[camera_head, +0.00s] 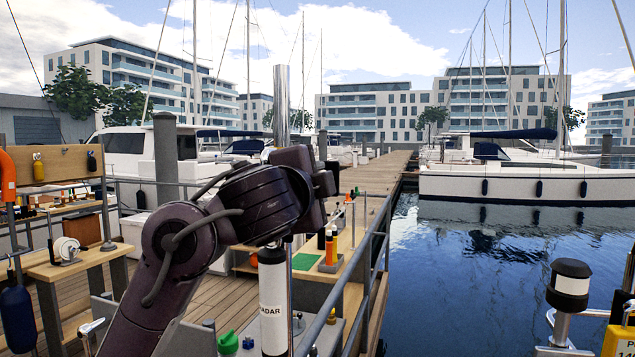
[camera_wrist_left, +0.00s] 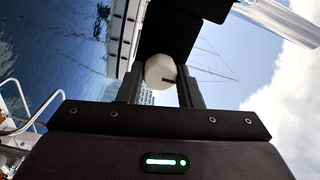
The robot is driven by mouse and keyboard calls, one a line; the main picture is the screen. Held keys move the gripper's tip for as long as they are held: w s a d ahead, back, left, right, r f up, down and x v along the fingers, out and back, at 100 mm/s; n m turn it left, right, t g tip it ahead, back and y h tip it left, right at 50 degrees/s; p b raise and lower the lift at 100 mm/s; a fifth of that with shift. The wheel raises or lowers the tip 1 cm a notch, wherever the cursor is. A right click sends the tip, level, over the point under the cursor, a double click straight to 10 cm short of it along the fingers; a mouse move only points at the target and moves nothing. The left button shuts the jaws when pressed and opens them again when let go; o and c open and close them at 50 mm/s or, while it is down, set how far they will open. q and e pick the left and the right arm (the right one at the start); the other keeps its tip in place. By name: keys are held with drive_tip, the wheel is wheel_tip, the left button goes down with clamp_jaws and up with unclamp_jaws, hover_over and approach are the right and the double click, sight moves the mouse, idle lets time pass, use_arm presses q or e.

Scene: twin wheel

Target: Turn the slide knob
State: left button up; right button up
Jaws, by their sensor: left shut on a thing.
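A pale round knob (camera_wrist_left: 160,70) with a dark line at its side shows in the left wrist view, in front of a black block (camera_wrist_left: 172,32). My left gripper (camera_wrist_left: 160,84) has a finger on each side of the knob and is shut on it. In the head view my left arm reaches up from the bottom, and the left gripper (camera_head: 325,183) is at the middle, by a metal pole (camera_head: 281,100). The knob is hidden there. How far the knob is turned, I cannot tell. My right gripper is not in view.
A white cylinder (camera_head: 272,300) marked with partly hidden lettering stands below the left gripper. A bench with bottles and a green mat (camera_head: 305,261) is behind. A railing (camera_head: 378,250) separates the dock from the water. A black-and-white lamp (camera_head: 570,285) stands at right.

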use_arm(q)
drive_tip(key=o, duration=1)
drive_tip(key=shift+s, duration=0.1)
drive_tip(key=b+v, duration=0.1)
drive_tip(key=v, duration=0.6)
drive_tip(key=shift+s+a, duration=0.15)
drive_tip(key=shift+s, duration=0.1)
